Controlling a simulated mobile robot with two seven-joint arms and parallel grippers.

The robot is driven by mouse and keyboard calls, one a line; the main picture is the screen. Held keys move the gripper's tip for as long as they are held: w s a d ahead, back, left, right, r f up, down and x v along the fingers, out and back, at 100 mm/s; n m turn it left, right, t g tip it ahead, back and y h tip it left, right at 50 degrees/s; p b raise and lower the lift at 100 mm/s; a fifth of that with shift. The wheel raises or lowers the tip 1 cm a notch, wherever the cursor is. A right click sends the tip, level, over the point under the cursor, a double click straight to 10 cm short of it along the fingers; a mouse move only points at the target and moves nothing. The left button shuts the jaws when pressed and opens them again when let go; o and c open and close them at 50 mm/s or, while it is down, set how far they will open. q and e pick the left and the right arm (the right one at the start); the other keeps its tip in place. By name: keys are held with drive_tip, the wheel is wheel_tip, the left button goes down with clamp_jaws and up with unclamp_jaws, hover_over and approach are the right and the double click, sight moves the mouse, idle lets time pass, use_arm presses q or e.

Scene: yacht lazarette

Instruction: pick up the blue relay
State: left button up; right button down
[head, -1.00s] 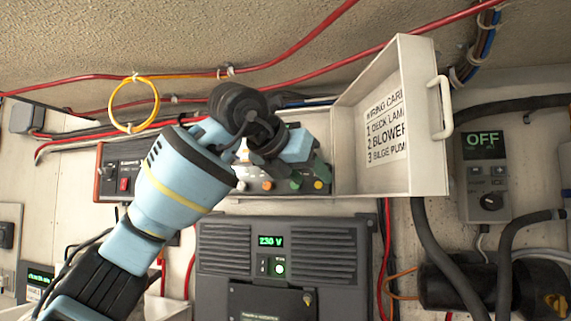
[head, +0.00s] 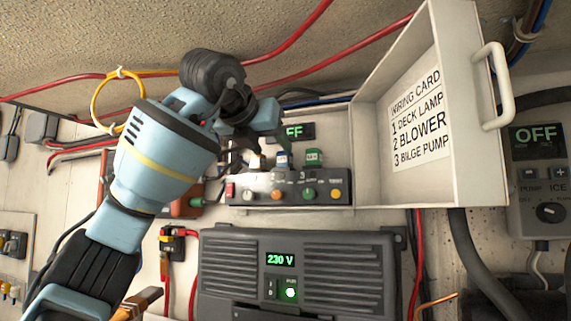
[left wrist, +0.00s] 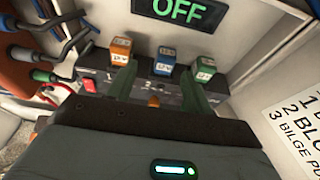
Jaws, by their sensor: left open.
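The blue relay (head: 283,160) stands upright between an orange relay (head: 257,161) and a green relay (head: 314,157) in the open white box. In the left wrist view the blue relay (left wrist: 165,62) shows beyond and between my fingertips. My left gripper (left wrist: 158,82) is open and empty, its two dark green fingers apart, pointing at the row. The left finger overlaps the view below the orange relay and the right one lies below the green relay. Contact with any relay cannot be made out. My right gripper is not in view.
A dark panel with coloured knobs (head: 290,190) fronts the relays, below an OFF display (left wrist: 178,11). The open lid (head: 420,130) with the wiring card rises on the right. A 230 V unit (head: 300,275) sits below. Red cables run above.

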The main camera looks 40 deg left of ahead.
sight(282, 152)
use_arm(q)
drive_tip(key=shift+d+x, duration=0.2)
drive_tip(key=shift+x, duration=1.1)
drive_tip(key=shift+d+x, duration=0.2)
drive_tip(key=shift+x, duration=1.1)
drive_tip(key=shift+w+r, duration=0.1)
drive_tip(key=shift+r, duration=0.05)
drive_tip(key=shift+c, duration=0.3)
drive_tip(key=c, duration=1)
drive_tip(key=shift+r, duration=0.2)
drive_tip(key=shift+r, duration=0.45)
drive_tip(key=s+d+f, duration=0.1)
drive_tip(key=s+d, duration=0.2)
drive_tip(key=s, duration=0.7)
drive_tip(key=s+d+f, duration=0.1)
drive_tip(key=s+d, duration=0.2)
drive_tip(key=s, duration=0.7)
drive_tip(key=shift+s+d+f, duration=0.2)
drive_tip(key=shift+d, duration=0.1)
